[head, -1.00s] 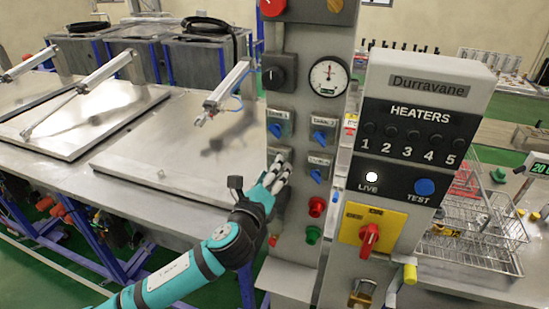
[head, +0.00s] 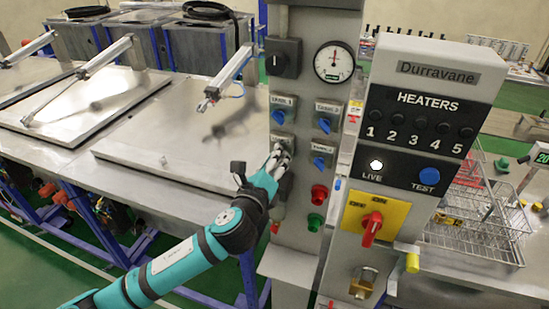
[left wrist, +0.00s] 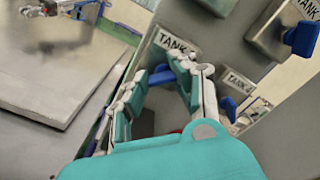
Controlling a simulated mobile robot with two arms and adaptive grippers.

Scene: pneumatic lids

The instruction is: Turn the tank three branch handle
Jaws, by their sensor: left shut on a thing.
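The grey control panel (head: 298,75) carries several blue branch handles on labelled plates. My left gripper (head: 279,160) reaches the lower-left plate, whose label is mostly covered. In the left wrist view my gripper (left wrist: 160,85) has its fingers on either side of a blue handle (left wrist: 161,76), under a label (left wrist: 176,44) reading "TANK" with its number hidden. The gripper is shut on this handle, the tank three one by its place. In the head view the fingers hide it. My right gripper is not in view.
Close by are the tank one handle (head: 278,117), the tank two handle (head: 325,125) and the lower-right blue handle (head: 319,162). Red (head: 319,193) and green (head: 314,222) buttons sit below. The heaters box (head: 420,110) stands right; a flat metal lid (head: 180,150) lies left.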

